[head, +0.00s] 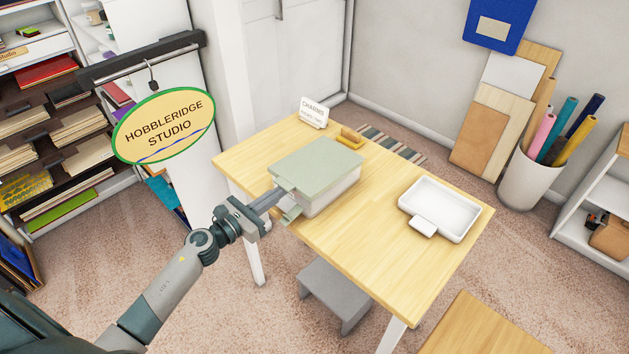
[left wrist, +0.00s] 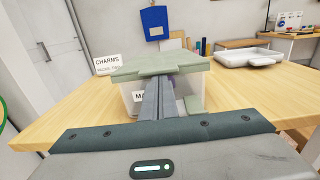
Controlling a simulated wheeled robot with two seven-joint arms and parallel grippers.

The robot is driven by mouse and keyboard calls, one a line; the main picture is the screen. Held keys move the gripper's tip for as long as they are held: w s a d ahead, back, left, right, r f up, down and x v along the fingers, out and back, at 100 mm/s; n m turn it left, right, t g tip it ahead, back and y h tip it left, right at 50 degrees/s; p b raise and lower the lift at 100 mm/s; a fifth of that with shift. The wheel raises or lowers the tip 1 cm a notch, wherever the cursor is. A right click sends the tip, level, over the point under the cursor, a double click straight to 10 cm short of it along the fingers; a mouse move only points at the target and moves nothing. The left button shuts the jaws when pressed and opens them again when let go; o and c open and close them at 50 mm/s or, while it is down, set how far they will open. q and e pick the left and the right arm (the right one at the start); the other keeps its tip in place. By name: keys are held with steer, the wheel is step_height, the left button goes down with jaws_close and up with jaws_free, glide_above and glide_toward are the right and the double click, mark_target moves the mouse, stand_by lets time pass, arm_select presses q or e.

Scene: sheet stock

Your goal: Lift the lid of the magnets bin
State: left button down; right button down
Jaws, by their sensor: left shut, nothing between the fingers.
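The magnets bin (head: 332,194) is a pale, see-through box on the wooden table, with a flat sage-green lid (head: 318,163) on top. In the left wrist view the lid (left wrist: 160,65) has a tab at its front edge, and the bin's label (left wrist: 139,97) is partly hidden by my fingers. A small green piece (left wrist: 193,103) hangs low on the bin's front. My left gripper (head: 280,192) is shut and empty at the front of the bin. Its fingertips (left wrist: 166,80) are just below the lid's tab; I cannot tell if they touch. The lid looks level and down on the bin.
A white tray (head: 440,208) stands on the right of the table (head: 350,252). A CHARMS sign (head: 314,112) and a yellow-brown holder (head: 350,138) are behind the bin. A hanging studio sign (head: 164,124) is left of my arm. The table between bin and tray is clear.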

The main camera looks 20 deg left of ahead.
arm_select(q)
steer(key=shift+r, duration=0.1)
steer(key=shift+w+d+r+p, duration=0.1)
steer(key=shift+w+r+p, duration=0.2)
steer(key=shift+r+p, duration=1.2)
steer(key=shift+w+d+r+p, duration=0.15)
steer(key=shift+w+r+p, duration=0.2)
steer(key=shift+r+p, duration=1.15)
steer(key=shift+w+d+r+p, duration=0.1)
steer(key=shift+w+r+p, duration=0.2)
steer(key=shift+r+p, duration=1.2)
steer(key=shift+r+b, duration=0.3)
steer(key=shift+w+d+r, duration=0.25)
steer(key=shift+w+r, duration=0.4)
steer(key=shift+r, duration=0.3)
steer(key=w+d+r, duration=0.1)
steer(key=w+r, duration=0.3)
steer(key=r, duration=0.2)
steer(key=shift+d, duration=0.3)
steer(key=shift+w+r, duration=0.1)
steer(key=shift+r, duration=0.05)
